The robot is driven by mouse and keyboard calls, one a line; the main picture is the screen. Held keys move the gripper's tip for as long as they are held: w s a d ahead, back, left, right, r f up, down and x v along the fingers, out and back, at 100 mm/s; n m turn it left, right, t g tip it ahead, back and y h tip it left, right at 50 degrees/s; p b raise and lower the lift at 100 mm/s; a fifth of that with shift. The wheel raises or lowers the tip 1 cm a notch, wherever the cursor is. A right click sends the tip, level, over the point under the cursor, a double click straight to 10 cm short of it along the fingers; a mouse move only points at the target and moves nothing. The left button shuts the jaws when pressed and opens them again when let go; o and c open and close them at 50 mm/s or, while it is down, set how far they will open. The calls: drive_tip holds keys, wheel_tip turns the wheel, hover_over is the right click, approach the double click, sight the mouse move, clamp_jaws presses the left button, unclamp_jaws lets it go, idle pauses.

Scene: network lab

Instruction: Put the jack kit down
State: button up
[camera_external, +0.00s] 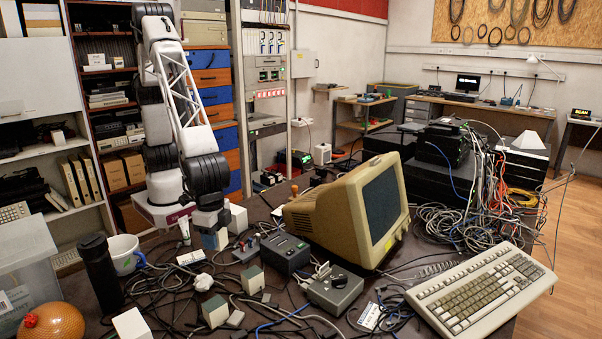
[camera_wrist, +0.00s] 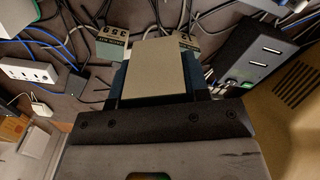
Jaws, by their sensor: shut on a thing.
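My gripper (camera_external: 211,232) is low over the cluttered desk, left of the beige computer monitor. It is shut on a small box, which I take to be the jack kit (camera_wrist: 155,72). In the wrist view the box shows a plain beige-grey face between the dark fingers. In the external view the jack kit (camera_external: 221,239) is partly hidden by the gripper. I cannot tell whether its underside touches the desk or something on it.
A labelled small box (camera_wrist: 112,42) shows beyond the held one. The monitor (camera_external: 352,213) and a dark device (camera_external: 285,253) stand to the right. A mug (camera_external: 125,253) and a black bottle (camera_external: 101,272) stand left. Cables and small boxes (camera_external: 252,279) crowd the desk in front.

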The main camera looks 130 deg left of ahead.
drive_tip(key=w+d+r+m, duration=0.2)
drive_tip(key=d, duration=1)
drive_tip(key=r+m, duration=0.1)
drive_tip(key=m, duration=0.2)
hover_over(130, 324)
drive_tip(key=shift+r, duration=0.15)
drive_tip(key=shift+f, duration=2.5)
drive_tip(key=shift+f, duration=0.1)
drive_tip(key=shift+w+f, duration=0.1)
drive_tip(key=shift+f, duration=2.35)
drive_tip(key=shift+f, duration=0.15)
